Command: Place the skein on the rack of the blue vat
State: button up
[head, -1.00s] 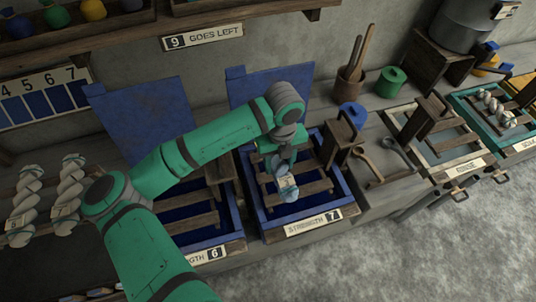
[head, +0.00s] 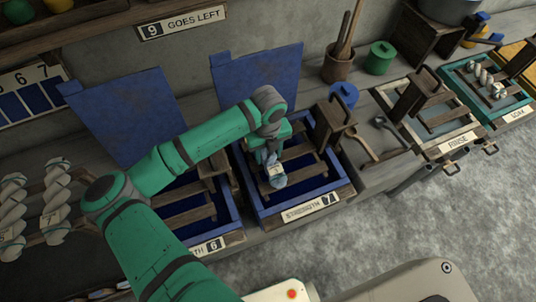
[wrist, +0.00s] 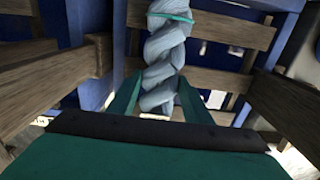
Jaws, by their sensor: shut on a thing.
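A pale blue-white twisted skein (head: 276,178) with a small tag is held by my gripper (head: 270,160) above the blue vat labelled Strength 7 (head: 262,217). In the wrist view the skein (wrist: 163,52) stands between my two green fingers (wrist: 155,100), with a teal tie near its top. My gripper is shut on it. The vat's wooden rack slats (head: 305,165) lie around and below the skein. I cannot tell whether the skein touches them. Another blue vat, labelled 6 (head: 232,235), stands to the left, partly hidden by my arm.
Pale skeins (head: 58,195) hang at the far left. Right of the blue vats are wooden tools (head: 370,145), a blue-lidded pot (head: 344,95), the rinse vat (head: 440,152) and the teal soak vat (head: 510,112). Raised blue lids (head: 255,80) stand behind. The front floor is open.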

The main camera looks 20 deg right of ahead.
aim_at(268, 153)
jog(key=shift+f, duration=0.65)
jog(key=shift+w+f, duration=0.1)
jog(key=shift+a+f, duration=0.1)
jog(key=o, duration=1.2)
jog(key=shift+c, duration=0.2)
notch_tip(268, 153, up, 12)
jog(key=shift+r, duration=0.2)
